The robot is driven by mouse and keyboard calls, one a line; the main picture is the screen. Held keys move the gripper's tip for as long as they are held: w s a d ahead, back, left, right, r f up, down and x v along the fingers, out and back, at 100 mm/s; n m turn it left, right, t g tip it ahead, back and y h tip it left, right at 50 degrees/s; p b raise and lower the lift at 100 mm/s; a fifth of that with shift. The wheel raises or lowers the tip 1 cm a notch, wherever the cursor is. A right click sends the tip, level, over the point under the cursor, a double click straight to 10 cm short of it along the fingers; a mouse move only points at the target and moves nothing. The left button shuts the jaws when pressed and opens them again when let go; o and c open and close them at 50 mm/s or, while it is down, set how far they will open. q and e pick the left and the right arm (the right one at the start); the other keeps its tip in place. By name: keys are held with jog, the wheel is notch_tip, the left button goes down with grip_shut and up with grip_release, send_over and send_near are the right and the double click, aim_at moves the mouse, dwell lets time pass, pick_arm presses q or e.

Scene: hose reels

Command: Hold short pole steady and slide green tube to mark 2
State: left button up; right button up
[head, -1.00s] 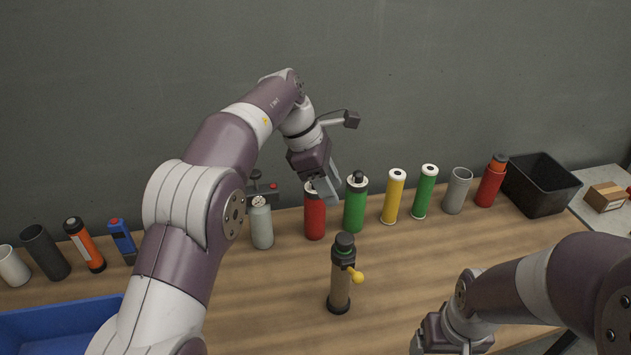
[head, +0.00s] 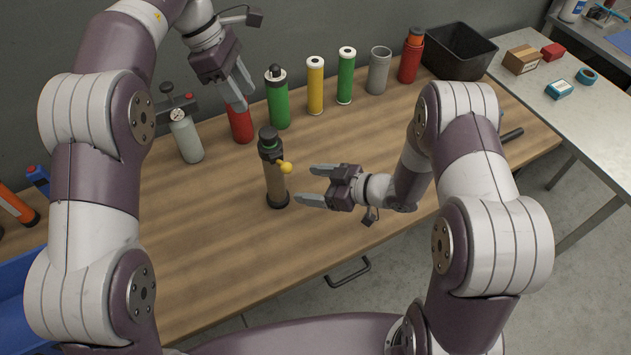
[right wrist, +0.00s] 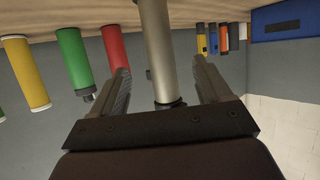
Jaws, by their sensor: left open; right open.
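The short pole (head: 276,184) stands upright on the table in the head view, with a tan body, black foot and black cap. A green part (head: 269,145) shows as a narrow band under the cap, above a yellow knob (head: 286,168). No mark can be read. My right gripper (head: 305,185) is open, level, just right of the pole with its fingertips pointing at it.
A row along the back holds a grey bottle (head: 186,140), red bottle (head: 241,127), green bottle (head: 278,108), yellow tube (head: 315,90), slim green tube (head: 346,80) and others. A black bin (head: 460,52) is back right, a blue bin (head: 15,290) at left. Table front is clear.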

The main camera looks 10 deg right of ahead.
aim_at(271, 179)
jog(key=x, duration=1.2)
jog(key=shift+w+a, duration=0.1)
jog(key=shift+w, duration=0.1)
